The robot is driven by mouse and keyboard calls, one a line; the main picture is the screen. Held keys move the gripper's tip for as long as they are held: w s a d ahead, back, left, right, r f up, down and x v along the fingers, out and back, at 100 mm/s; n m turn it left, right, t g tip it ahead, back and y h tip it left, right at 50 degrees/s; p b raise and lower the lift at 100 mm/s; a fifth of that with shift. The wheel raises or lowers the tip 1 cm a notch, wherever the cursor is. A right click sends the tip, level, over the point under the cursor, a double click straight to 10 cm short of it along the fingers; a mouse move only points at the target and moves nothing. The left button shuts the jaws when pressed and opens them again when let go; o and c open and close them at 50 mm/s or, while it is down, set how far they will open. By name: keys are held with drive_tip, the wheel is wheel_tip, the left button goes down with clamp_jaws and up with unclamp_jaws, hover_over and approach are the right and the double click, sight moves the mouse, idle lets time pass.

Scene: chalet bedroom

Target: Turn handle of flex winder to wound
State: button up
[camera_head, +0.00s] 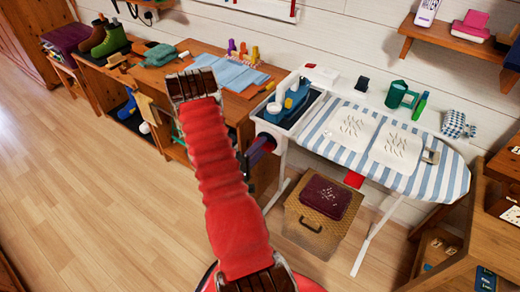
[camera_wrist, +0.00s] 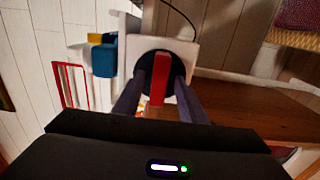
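In the wrist view the flex winder shows as a dark round disc (camera_wrist: 174,68) on a white panel, with a red bar handle (camera_wrist: 160,80) standing lengthwise in the picture. My gripper (camera_wrist: 163,72) has one grey-purple finger on each side of the red handle. The fingers look apart, with narrow dark gaps beside the handle, so I see no clear grip on it. In the head view my gripper (camera_head: 262,146) is at the left end of the ironing board, low beside the white-edged iron tray. My red arm partly covers that area, and the winder's face is hidden there.
The striped ironing board (camera_head: 448,182) stands right of my gripper, with a blue iron (camera_head: 297,94) in the end tray. A wicker box (camera_head: 305,226) sits beneath. A wooden bench (camera_head: 240,107) is behind and left. The wooden floor (camera_head: 100,215) at left is clear.

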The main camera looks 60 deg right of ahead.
drive_tip(key=shift+c, duration=0.4)
clamp_jaws()
